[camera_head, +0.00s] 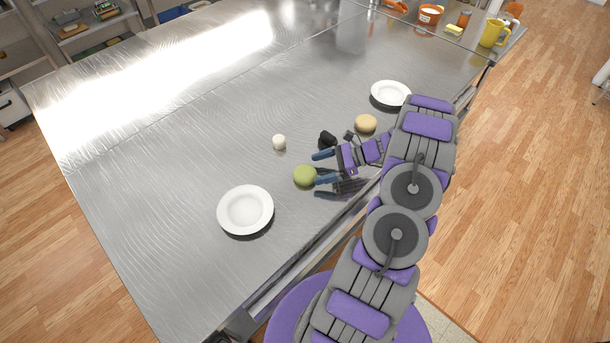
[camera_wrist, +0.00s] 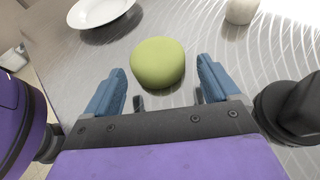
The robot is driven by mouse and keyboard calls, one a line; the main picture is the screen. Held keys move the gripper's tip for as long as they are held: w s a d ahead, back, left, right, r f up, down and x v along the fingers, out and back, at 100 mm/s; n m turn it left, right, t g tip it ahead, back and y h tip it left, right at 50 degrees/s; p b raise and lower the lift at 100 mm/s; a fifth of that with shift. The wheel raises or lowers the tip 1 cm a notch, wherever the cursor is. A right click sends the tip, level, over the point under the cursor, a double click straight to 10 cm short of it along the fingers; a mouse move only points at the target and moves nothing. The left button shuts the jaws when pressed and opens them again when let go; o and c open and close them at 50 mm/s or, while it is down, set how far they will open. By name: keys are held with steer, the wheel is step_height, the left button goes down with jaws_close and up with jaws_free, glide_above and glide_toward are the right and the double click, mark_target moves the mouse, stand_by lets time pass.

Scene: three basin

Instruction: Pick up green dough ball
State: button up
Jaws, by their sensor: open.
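The green dough ball (camera_head: 305,176) sits on the metal table, just left of my fingertips in the head view. In the wrist view the green dough ball (camera_wrist: 158,62) is centred ahead of the two blue fingers. My gripper (camera_head: 318,167) is open and empty, low over the table at its near edge. In the wrist view one finger of my gripper (camera_wrist: 160,82) stands on each side of the gap, with the ball just beyond the tips. I cannot tell whether a finger touches the ball.
A white plate (camera_head: 245,210) lies left of the ball, and another plate (camera_head: 391,94) lies to the right. A white ball (camera_head: 279,142) and a tan dough ball (camera_head: 366,123) are nearby. Cups (camera_head: 492,33) stand at the far right. The table's left part is clear.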

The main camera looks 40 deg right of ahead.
mark_target(309, 172)
steer(key=x, duration=0.3)
steer(key=shift+a+r+b, duration=0.1)
steer(key=shift+a+b, duration=0.05)
steer(key=shift+b, duration=0.15)
steer(key=shift+w+a, duration=0.2)
steer(key=shift+a, duration=0.4)
steer(key=shift+d, duration=0.35)
steer(key=c, duration=0.6)
steer(key=shift+a, duration=0.25)
steer(key=c, duration=0.6)
steer(key=shift+d+r, duration=0.1)
